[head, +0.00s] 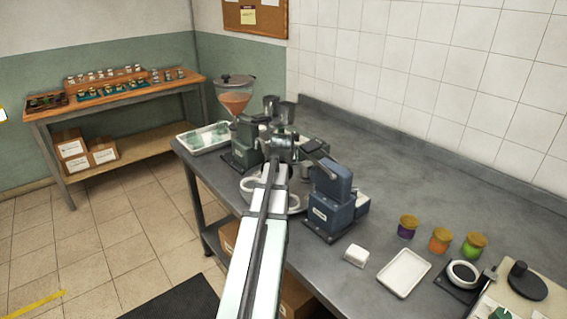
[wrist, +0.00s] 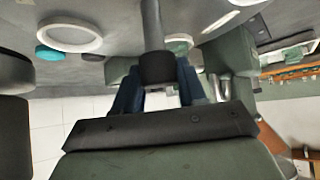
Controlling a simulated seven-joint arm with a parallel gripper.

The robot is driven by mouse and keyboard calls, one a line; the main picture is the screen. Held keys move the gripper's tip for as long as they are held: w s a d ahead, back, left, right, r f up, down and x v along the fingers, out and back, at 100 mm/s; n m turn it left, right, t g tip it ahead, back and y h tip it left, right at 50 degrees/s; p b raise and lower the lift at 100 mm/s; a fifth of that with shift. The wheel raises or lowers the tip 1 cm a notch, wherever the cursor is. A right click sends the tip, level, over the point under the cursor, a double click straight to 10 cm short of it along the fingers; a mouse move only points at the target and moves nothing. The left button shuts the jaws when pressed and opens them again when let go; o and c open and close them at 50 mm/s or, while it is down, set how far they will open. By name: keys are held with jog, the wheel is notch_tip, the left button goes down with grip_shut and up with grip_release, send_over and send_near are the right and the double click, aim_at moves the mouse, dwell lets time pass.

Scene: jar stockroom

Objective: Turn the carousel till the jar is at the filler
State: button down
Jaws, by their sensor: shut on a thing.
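The carousel (head: 293,204) is on the counter behind my arm, mostly hidden; white ring-shaped holders show at its edge. A white ring (wrist: 68,38) also shows in the wrist view beside a teal disc (wrist: 47,53). My gripper (head: 283,150) is over the carousel. In the wrist view my gripper (wrist: 158,84) is shut around the end of a dark upright post (wrist: 152,25), seemingly the carousel's handle. The filler (head: 240,150), with a hopper (head: 235,98) of orange contents, stands just behind and left of my gripper. I cannot make out the jar on the carousel for certain.
A blue machine (head: 332,200) stands close to the right of my gripper. A white tray (head: 203,138) lies left of the filler. Three gold-lidded jars (head: 440,241), a white tray (head: 404,273) and a small white block (head: 356,256) are at right. The back right counter is clear.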

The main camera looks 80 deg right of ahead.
jog(key=shift+d+r, duration=0.1)
jog(key=shift+d, duration=0.05)
jog(key=c, duration=0.7)
grip_release()
jog(key=shift+o, duration=0.2)
jog(key=shift+a, duration=0.2)
jog(key=v, duration=1.3)
jog(key=shift+a+r, duration=0.15)
jog(key=shift+r, duration=0.05)
jog(key=shift+c, duration=0.2)
